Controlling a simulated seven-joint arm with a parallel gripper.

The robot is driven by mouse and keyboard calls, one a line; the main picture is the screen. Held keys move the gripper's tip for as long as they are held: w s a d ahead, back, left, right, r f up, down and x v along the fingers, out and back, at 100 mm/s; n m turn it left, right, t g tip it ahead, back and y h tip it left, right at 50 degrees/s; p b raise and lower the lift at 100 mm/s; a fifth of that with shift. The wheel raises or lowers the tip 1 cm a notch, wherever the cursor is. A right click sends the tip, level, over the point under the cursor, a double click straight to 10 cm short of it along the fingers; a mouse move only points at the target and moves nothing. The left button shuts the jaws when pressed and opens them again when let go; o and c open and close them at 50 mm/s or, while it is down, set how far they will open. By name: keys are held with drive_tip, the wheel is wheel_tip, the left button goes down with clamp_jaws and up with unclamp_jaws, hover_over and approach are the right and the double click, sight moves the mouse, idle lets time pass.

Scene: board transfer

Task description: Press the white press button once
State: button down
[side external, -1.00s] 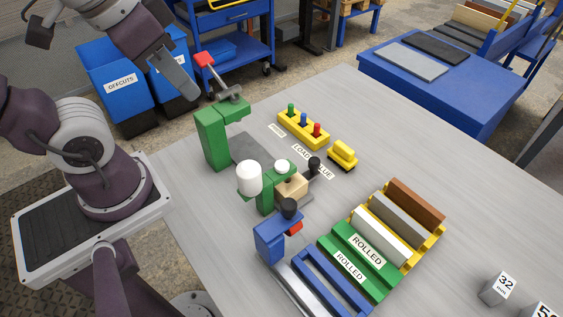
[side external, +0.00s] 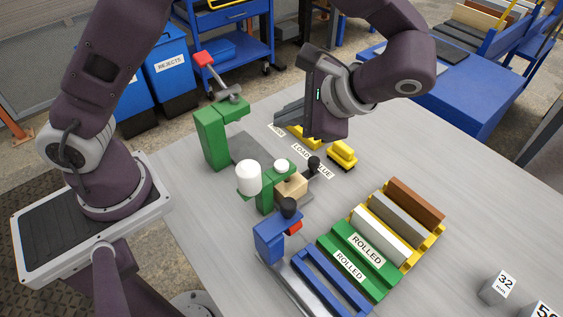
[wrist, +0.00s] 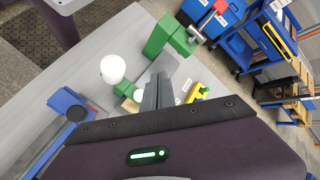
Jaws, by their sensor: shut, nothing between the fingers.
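A small round white knob (side external: 281,166), which looks like the white press button, sits on top of a green fixture (side external: 265,200) on the table. In the wrist view the white knob (wrist: 139,96) shows just left of my fingers. A larger white rounded bulb (side external: 249,177) stands beside it on the same green fixture; it also shows in the wrist view (wrist: 113,69). My gripper (side external: 278,114) is shut and empty. It is above the table, behind the white knob, its fingers pointing left in the side view. It is apart from the knob.
A green press with a red handle (side external: 210,138) stands at the left. A small yellow object (side external: 342,155) is near. A blue clamp (side external: 270,240) and racks of bars (side external: 360,240) stand in front. The right table is mostly clear.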

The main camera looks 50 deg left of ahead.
sight(286, 166)
drive_tip(key=shift+f, duration=0.1)
drive_tip(key=shift+f, duration=4.35)
drive_tip(key=shift+f, duration=0.1)
drive_tip(key=shift+f, duration=0.3)
drive_tip(key=shift+f, duration=0.5)
drive_tip(key=shift+r, duration=0.95)
